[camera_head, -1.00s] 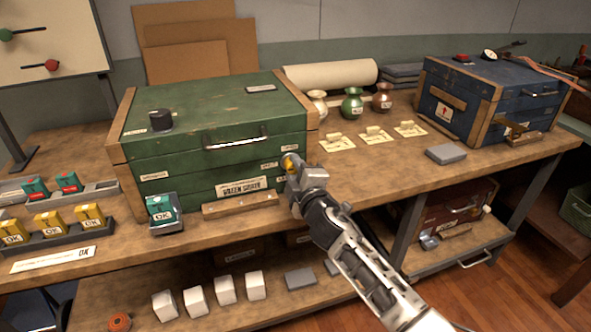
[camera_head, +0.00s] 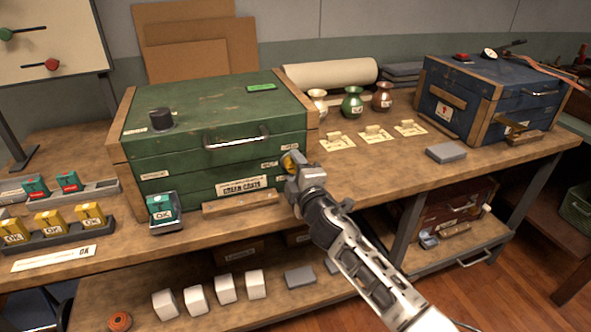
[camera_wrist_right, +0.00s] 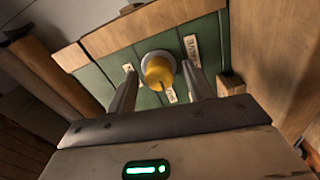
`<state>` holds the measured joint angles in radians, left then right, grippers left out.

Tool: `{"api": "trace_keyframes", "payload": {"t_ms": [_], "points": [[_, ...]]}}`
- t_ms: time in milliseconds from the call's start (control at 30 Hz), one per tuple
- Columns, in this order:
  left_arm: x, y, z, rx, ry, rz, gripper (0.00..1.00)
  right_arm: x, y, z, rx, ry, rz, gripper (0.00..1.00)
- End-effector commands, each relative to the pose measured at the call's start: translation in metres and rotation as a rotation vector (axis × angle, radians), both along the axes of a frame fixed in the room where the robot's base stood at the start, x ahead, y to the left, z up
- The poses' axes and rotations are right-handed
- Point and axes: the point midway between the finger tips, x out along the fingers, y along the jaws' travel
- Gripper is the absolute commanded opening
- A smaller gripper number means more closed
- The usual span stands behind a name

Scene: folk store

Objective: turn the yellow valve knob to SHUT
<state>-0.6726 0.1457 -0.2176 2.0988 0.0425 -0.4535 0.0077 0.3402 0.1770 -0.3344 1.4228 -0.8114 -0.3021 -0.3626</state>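The yellow valve knob (camera_wrist_right: 158,71) sits on a round grey base on the green chest's front (camera_head: 222,160). It is partly hidden by my right gripper in the head view. In the right wrist view, a dark line on the knob points down toward a small label (camera_wrist_right: 171,95), whose text I cannot read. My right gripper (camera_wrist_right: 160,68) is open, with one finger on each side of the knob and visible gaps between. Its jaw (camera_head: 298,170) is at the chest's right front end. My left gripper is not in view.
A black knob (camera_head: 161,119) and a green-lit plate (camera_head: 261,87) are on the chest top. A wooden block (camera_head: 240,203) and a teal OK box (camera_head: 160,208) stand before it. Vases, paper tags and a blue chest (camera_head: 490,95) are to the right.

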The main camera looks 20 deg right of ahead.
Motion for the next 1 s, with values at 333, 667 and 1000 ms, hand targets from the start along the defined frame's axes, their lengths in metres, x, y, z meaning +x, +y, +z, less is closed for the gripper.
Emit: {"api": "trace_keyframes", "payload": {"t_ms": [333,667,1000], "points": [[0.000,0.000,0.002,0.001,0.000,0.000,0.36,-0.012,-0.001,0.001,0.002,-0.001,0.000,0.52],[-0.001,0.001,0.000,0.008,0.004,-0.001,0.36,-0.087,-0.003,0.001,0.002,0.002,0.000,0.52],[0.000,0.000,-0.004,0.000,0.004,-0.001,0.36,-0.149,-0.005,0.002,0.001,0.002,-0.001,0.52]]}}
